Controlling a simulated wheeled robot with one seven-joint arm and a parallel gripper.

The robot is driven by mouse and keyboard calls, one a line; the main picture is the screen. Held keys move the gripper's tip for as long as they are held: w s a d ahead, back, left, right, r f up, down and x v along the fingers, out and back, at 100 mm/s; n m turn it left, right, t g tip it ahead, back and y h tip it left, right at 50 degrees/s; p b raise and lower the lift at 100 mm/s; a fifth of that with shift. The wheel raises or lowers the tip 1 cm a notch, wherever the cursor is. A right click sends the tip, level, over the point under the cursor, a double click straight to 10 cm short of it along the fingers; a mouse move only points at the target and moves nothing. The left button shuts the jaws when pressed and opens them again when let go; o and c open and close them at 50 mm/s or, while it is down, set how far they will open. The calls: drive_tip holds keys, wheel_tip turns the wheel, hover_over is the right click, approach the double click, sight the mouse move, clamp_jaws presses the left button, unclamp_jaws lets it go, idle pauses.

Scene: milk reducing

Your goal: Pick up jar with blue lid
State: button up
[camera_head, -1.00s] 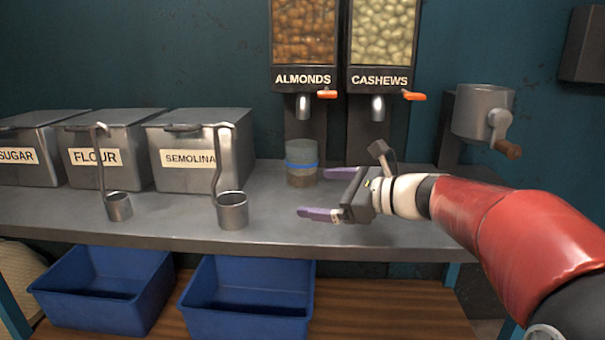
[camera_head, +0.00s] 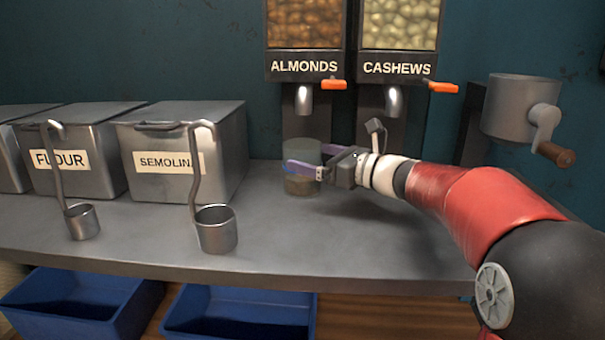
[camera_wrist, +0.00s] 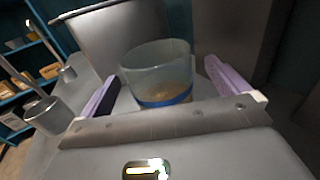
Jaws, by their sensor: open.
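A jar (camera_head: 302,180) stands upright on the counter under the almonds dispenser. It looks translucent with a blue band and some brownish contents. In the wrist view the jar (camera_wrist: 160,75) is between the two purple fingers of my gripper (camera_wrist: 160,88), with a gap seen at each side. In the head view my gripper (camera_head: 313,160) reaches in from the right, open, one finger in front of the jar and the other near its far side. The near finger hides part of the blue band. I cannot tell whether either finger touches it.
Steel bins labelled flour (camera_head: 80,165) and semolina (camera_head: 185,160) stand to the left, with hanging scoops (camera_head: 216,230) in front. The almonds dispenser (camera_head: 303,70) and cashews dispenser (camera_head: 397,70) are above and behind. A grinder (camera_head: 520,110) is at right. The front counter (camera_head: 350,240) is clear.

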drive_tip(key=x, duration=0.3)
drive_tip(key=shift+a, duration=0.3)
drive_tip(key=c, duration=1.3)
